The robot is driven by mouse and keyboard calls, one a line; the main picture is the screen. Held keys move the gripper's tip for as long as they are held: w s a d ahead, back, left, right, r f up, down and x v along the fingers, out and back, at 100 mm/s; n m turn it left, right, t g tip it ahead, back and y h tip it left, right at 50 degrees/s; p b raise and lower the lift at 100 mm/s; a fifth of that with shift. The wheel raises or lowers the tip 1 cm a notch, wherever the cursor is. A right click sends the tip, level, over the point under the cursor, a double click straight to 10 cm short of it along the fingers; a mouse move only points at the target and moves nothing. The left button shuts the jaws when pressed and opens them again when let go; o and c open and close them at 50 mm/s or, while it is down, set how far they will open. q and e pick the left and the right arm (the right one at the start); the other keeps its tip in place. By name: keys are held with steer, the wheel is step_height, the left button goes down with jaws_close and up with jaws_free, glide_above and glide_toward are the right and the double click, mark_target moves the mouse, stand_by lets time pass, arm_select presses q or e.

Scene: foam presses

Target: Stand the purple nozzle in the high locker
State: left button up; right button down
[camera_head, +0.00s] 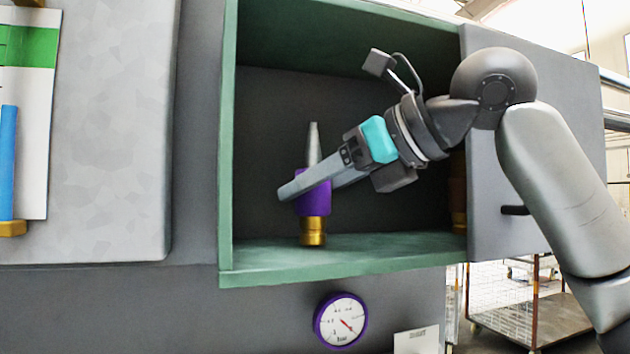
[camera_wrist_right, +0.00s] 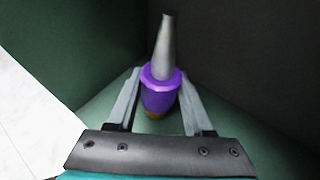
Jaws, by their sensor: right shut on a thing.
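The purple nozzle (camera_head: 315,206) is upright inside the high locker (camera_head: 340,268), a green-framed compartment with a dark back. It has a grey tapered tip on top and a brass base. Its base is at or very near the locker floor; I cannot tell whether it touches. My right gripper (camera_head: 300,186) reaches in from the right and is shut on the purple body. In the right wrist view the nozzle (camera_wrist_right: 160,92) stands between the two fingers of the gripper (camera_wrist_right: 160,98). My left gripper is not in view.
The locker's grey door (camera_head: 497,170) stands open at the right, behind my right arm. A brass-coloured thing (camera_head: 458,190) shows partly at the locker's right side. A purple-rimmed gauge (camera_head: 341,320) is below the locker. The locker floor left of the nozzle is clear.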

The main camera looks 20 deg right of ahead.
steer(key=shift+c, duration=1.1)
jaws_free()
steer(key=b+v, duration=0.1)
steer(key=v, duration=1.4)
steer(key=shift+s+b, duration=0.2)
steer(key=shift+b, duration=0.15)
steer(key=shift+d+f, duration=0.1)
